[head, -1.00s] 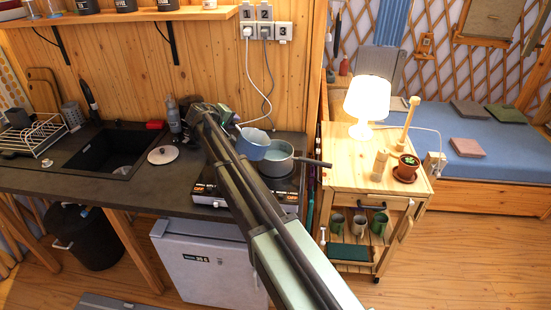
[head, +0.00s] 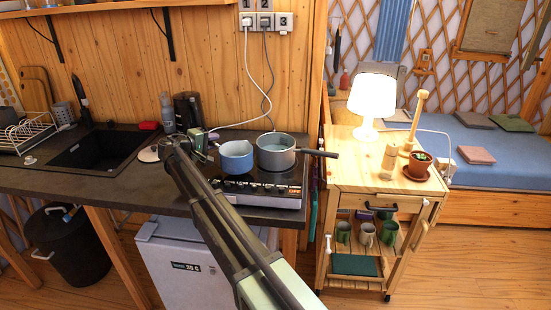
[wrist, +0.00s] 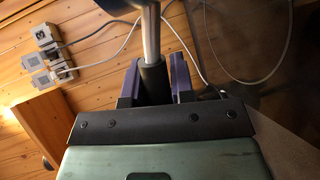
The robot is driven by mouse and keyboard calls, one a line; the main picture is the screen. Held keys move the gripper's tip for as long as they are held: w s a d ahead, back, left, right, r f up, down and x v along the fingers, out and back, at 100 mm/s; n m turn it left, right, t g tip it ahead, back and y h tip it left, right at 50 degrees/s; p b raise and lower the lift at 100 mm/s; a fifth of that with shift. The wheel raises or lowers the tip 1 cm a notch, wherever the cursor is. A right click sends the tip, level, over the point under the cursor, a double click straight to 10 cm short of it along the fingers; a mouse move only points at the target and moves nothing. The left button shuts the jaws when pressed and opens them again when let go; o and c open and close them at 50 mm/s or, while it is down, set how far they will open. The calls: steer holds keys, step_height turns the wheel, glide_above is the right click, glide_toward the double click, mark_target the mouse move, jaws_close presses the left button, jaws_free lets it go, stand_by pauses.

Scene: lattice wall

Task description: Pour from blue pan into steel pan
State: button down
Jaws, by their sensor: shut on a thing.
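The blue pan (head: 236,161) is upright at the left of the hob, just left of the steel pan. I cannot tell whether its base touches the hob. The steel pan (head: 275,157) sits upright on the hob, its dark handle pointing right. My gripper (head: 205,143) is left of the blue pan at its handle. In the wrist view my gripper (wrist: 155,83) is shut on the dark grip of a handle (wrist: 151,38) with a steel shaft. The contents of both pans are unclear.
The black hob (head: 262,187) lies on the dark counter. A black kettle (head: 186,112) stands behind my gripper. A wooden cart (head: 350,170) with a lit lamp (head: 371,98) stands right.

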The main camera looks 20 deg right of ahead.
step_height(320, 180, up, 4)
steer(key=p, duration=0.5)
